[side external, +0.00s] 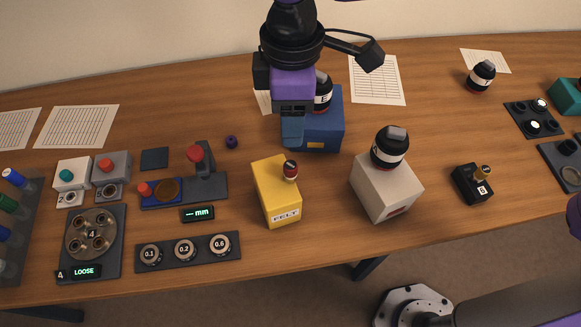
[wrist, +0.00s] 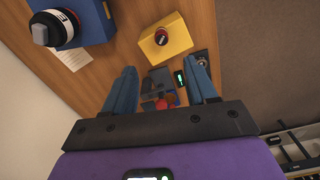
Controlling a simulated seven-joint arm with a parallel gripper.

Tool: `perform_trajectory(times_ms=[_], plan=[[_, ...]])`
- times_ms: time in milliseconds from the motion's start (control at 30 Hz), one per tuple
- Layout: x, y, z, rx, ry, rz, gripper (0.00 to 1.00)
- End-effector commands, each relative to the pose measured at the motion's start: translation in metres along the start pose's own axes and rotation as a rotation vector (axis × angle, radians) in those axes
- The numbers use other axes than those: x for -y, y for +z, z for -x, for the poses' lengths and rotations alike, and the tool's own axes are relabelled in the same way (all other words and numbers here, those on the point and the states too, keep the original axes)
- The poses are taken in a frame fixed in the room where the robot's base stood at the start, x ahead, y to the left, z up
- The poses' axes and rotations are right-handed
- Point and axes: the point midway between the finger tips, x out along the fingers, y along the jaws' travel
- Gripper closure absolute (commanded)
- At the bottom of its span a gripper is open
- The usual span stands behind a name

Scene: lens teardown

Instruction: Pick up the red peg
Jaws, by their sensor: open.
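Several small red knobs or pegs show, and I cannot tell for sure which is the red peg. In the side view one red knob (side external: 195,153) tops the dark lever stand, and a smaller red knob (side external: 145,189) sits at the left end of the blue plate (side external: 153,203). Another red knob (side external: 105,164) is on a grey box at the left. My gripper (side external: 292,132) points down in front of the blue box, right of these and above the table. In the wrist view my gripper (wrist: 160,70) is open, its blue fingers apart with nothing held; red parts (wrist: 169,97) show between them.
The yellow FELT box (side external: 275,198) carries a red-and-dark bottle (side external: 291,170). The blue box (side external: 325,135) with a lens stands behind my gripper. A white box (side external: 385,190) with a lens is to the right. A numbered weight tray (side external: 217,254) lies at the front edge.

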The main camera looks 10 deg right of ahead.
Motion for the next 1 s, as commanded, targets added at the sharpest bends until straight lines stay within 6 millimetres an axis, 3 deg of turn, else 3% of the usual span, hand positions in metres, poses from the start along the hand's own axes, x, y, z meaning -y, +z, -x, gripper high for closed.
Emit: perform_trajectory(times_ms=[400, 733, 1000], plan=[[0.001, 0.0, -0.078, 0.003, -0.001, -0.001, 0.43], [0.001, -0.001, -0.102, 0.001, 0.0, -0.001, 0.43], [0.003, -0.005, -0.139, 0.003, -0.001, -0.001, 0.43]])
